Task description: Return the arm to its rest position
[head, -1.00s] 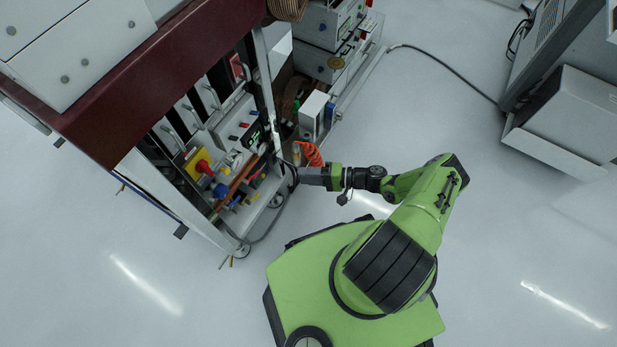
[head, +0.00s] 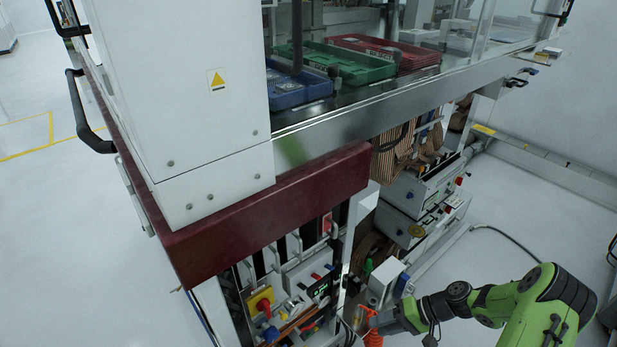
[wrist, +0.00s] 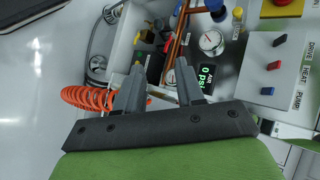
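My green arm (head: 500,302) reaches from the lower right in the head view toward the open lower bay of the test handler (head: 220,110). My gripper (wrist: 160,68) shows two dark fingers standing apart in the wrist view, with nothing held between them. Beyond the fingers is a panel with gauges (wrist: 211,42), copper pipes and a small display reading "0 psi" (wrist: 206,74). In the head view the fingertips are hard to make out among the bay's parts.
An orange coiled hose (wrist: 88,98) lies left of the fingers. A switch panel (wrist: 279,60) is at the right. The handler's dark red edge (head: 270,215) overhangs the bay. Blue (head: 298,88), green (head: 350,64) and red (head: 385,50) trays sit on its deck. Open floor (head: 490,255) lies to the right.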

